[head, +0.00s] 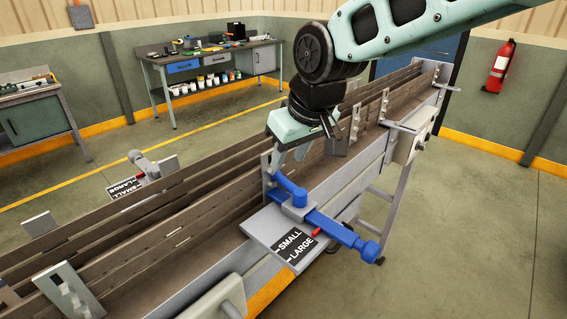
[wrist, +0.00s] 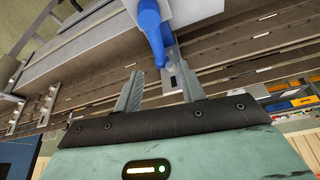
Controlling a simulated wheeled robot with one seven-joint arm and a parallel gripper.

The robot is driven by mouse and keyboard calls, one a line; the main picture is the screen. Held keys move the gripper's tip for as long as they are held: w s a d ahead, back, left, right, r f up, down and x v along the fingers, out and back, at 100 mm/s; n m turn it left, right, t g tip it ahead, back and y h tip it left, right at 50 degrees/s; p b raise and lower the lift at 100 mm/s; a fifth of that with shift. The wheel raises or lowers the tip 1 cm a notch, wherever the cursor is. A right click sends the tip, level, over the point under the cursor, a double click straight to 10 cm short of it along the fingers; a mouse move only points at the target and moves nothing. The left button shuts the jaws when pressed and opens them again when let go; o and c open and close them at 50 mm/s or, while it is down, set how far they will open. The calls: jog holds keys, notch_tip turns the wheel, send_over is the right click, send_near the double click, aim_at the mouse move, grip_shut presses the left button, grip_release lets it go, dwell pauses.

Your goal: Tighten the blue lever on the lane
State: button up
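The blue lever (head: 289,185) sits on top of a blue clamp bar (head: 340,231) mounted across the lane's side plate. In the head view it slants toward the upper left, with its end close to my fingers. My gripper (head: 284,163) is above the lane, just beyond the lever's end. In the wrist view, the lever (wrist: 152,32) points down toward the space between the fingers of my gripper (wrist: 160,76). The fingers stand apart with no object visibly held between them. I cannot tell whether either finger touches the lever.
A plate labelled SMALL and LARGE (head: 290,250) with a red pointer (head: 316,232) lies beside the clamp bar. Long brown lane rails (head: 170,215) run past my gripper. A grey bracket (head: 68,290) stands at the front left. Open floor (head: 470,230) lies to the right.

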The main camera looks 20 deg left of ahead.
aim_at(282, 176)
jog(key=p+x, duration=0.1)
jog(key=x, duration=0.4)
jog(key=shift+w+a+f+p, duration=0.1)
jog(key=shift+a+f+p, duration=0.1)
jog(key=shift+f+p, duration=0.1)
grip_shut()
